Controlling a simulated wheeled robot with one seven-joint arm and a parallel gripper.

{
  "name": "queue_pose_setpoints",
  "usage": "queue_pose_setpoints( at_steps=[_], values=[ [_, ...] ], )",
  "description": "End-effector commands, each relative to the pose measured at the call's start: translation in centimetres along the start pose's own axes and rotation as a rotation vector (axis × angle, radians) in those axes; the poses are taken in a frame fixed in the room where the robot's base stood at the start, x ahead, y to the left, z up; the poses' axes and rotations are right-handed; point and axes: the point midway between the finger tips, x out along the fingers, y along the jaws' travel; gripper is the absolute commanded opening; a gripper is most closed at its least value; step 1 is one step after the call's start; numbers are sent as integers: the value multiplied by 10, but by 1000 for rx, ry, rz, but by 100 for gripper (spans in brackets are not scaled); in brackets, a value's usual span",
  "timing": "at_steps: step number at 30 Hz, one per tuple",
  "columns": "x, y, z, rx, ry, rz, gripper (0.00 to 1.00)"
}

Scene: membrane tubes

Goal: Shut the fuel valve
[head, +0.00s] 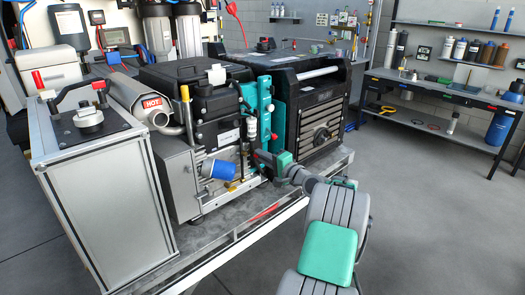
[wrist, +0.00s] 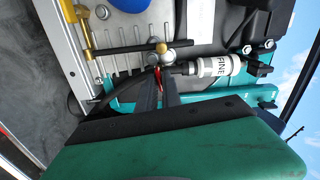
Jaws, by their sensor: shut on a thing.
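The fuel valve's small red lever (wrist: 157,78) shows in the wrist view between the tips of my gripper (wrist: 160,88). It lies just below a round brass fitting (wrist: 162,47) and a grey round fitting on a black hose. My gripper is shut on the lever; the fingers cover most of it, so its angle is hard to tell. In the head view my gripper (head: 264,159) reaches in at the front of the black generator (head: 190,82), beside a teal bracket (head: 276,115). There the valve is too small and covered to make out.
A white filter labelled FINE (wrist: 213,66) is close right of the fingers in the wrist view. A blue filter (head: 219,169) and a yellow-topped rod (head: 186,105) stand left of my gripper. A HOT-marked muffler (head: 150,104) is further left. The floor at right is clear.

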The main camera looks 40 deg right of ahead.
Motion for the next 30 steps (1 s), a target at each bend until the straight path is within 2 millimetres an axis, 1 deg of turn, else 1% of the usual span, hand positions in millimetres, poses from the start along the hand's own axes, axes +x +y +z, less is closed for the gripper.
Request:
queue_pose_setpoints(
  at_steps=[3,9,25,26,30],
  values=[
    [0,-2,-1,62,2,1,0],
    [0,0,-1,127,2,1,0],
    [0,1,0,150,1,1,0],
    [0,1,0,150,1,1,10],
    [0,1,0,150,1,1,22]
  ],
)
